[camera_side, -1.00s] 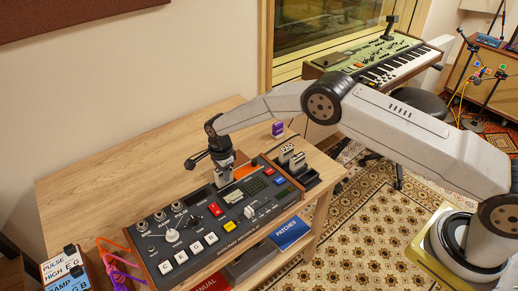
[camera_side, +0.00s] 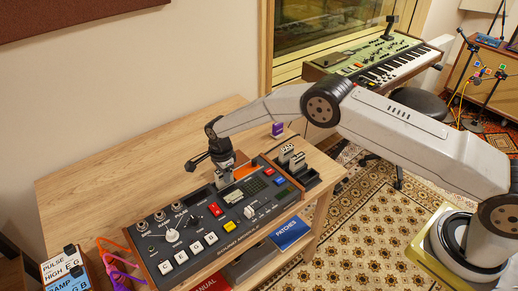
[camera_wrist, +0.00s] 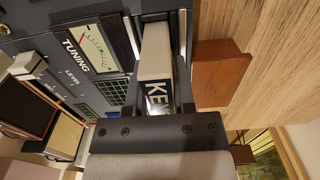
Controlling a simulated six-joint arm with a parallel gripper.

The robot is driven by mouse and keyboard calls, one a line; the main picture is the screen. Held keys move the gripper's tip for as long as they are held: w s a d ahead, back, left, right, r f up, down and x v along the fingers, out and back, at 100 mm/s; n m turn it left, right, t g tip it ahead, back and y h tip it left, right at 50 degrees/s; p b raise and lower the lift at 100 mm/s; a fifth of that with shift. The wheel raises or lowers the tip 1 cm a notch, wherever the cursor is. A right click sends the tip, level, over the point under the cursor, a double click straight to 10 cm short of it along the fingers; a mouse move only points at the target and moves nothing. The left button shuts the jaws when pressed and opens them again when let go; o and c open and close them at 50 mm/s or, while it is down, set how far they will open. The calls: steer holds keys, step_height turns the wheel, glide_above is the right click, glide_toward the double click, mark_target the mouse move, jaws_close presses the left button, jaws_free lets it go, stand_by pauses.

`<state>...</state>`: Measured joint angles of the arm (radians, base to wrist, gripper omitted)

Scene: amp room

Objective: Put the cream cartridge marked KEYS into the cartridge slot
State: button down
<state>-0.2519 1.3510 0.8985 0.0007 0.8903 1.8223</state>
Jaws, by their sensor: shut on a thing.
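The cream cartridge marked KEYS (camera_wrist: 155,65) is between the fingers of my gripper (camera_wrist: 158,88), which is shut on it. In the wrist view its dark label faces the camera, partly cut by the gripper body. In the side view my gripper (camera_side: 223,180) points down at the back edge of the dark synth console (camera_side: 186,222), and the cartridge is mostly hidden there. The cartridge's far end meets the console's back part in the wrist view. The slot opening is hidden, so I cannot tell how deep the cartridge sits.
A dark holder with cartridges (camera_side: 298,166) stands right of the console. A purple object (camera_side: 277,130) lies at the table's back right. Coloured cables (camera_side: 115,262) are at the console's left. The wooden tabletop (camera_side: 120,165) behind the console is clear.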

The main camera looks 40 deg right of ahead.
steer(key=shift+f, duration=0.7)
stand_by(1.0)
steer(key=shift+c, duration=1.8)
jaws_free()
steer(key=shift+s, duration=0.1)
steer(key=shift+c, duration=1.1)
steer(key=shift+o, duration=1.2)
steer(key=shift+f, duration=0.1)
